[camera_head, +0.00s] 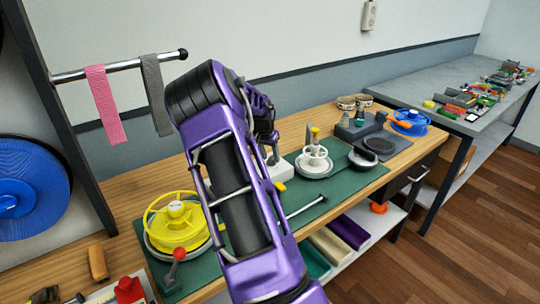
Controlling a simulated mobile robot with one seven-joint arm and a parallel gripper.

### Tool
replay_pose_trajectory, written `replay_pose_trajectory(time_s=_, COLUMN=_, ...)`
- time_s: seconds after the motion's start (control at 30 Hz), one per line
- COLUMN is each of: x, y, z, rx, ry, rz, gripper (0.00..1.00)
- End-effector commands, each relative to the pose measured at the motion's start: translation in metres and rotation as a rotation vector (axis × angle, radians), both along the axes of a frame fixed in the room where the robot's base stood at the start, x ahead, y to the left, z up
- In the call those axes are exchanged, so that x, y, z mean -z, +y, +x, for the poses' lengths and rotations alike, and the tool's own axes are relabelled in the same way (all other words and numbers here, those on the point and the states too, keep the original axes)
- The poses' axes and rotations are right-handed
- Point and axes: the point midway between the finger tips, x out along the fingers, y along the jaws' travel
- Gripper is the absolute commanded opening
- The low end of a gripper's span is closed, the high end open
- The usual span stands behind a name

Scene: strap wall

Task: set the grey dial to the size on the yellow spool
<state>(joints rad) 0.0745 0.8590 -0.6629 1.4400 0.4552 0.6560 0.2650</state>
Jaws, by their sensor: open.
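The yellow spool (160,239) sits on a round grey base at the near left of the green mat. A pale tag shows on its hub, but I cannot read any size there. My gripper (271,157) hangs pointing down over a white block (282,171) in the middle of the mat, small and partly behind my purple arm. It looks empty. I cannot make out for sure which part is the grey dial; the block's top is partly hidden by the gripper and arm. A dark grey round piece (379,143) lies farther right.
A white reel (309,162) stands right of the block. A red-knobbed lever (175,264) rises near the yellow spool. A metal rod (308,205) lies on the mat's front part. Pink (104,105) and grey (156,95) straps hang on a rail. A blue spool (410,126) stands far right.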

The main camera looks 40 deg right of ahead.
Motion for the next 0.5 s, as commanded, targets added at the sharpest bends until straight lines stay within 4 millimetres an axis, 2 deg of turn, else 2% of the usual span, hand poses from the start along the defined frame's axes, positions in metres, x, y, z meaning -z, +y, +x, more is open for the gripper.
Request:
replay_pose_trajectory(time_s=0.2, x=0.0002, y=-0.0001, z=0.0000, rx=0.000, ry=0.000, rz=0.000, gripper=0.45)
replay_pose_trajectory(time_s=0.43, x=0.0000, y=0.0000, z=0.0000, rx=0.000, ry=0.000, rz=0.000, gripper=0.04)
replay_pose_trajectory(time_s=0.5, x=0.0000, y=0.0000, z=0.0000, rx=0.000, ry=0.000, rz=0.000, gripper=0.00)
